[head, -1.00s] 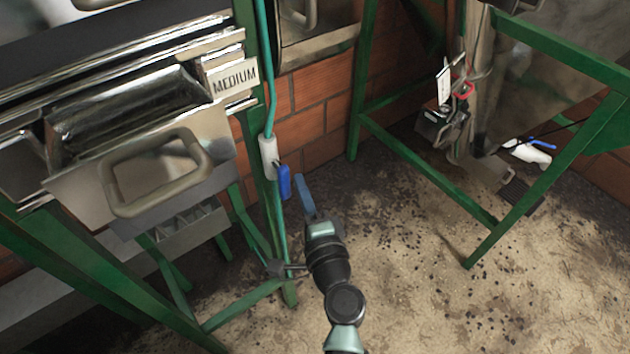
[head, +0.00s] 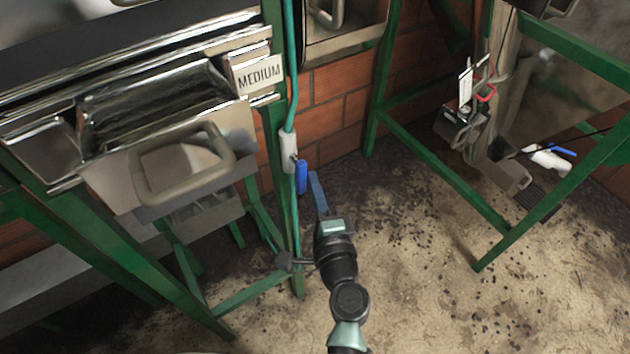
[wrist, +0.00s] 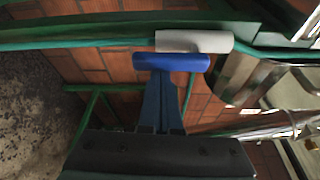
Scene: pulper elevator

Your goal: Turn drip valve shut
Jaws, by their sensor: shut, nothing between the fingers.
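The drip valve has a white body (head: 289,150) on a teal pipe beside a green post. Its blue handle (head: 301,176) hangs along the pipe in the head view. In the wrist view the white body (wrist: 195,41) and the blue handle (wrist: 172,62) lie side by side, roughly parallel to the pipe. My gripper (head: 314,177) is just right of the handle in the head view, its blue-grey fingers shut and empty. In the wrist view my fingertips (wrist: 163,73) are at the handle's near side and overlap it; I cannot tell whether they touch.
A green frame (head: 440,175) stands to the right, with a second white valve with a blue handle (head: 548,158) behind it. A steel hopper marked MEDIUM (head: 259,76) and its looped handle (head: 185,165) are left of the valve. The floor (head: 420,290) right of my arm is open.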

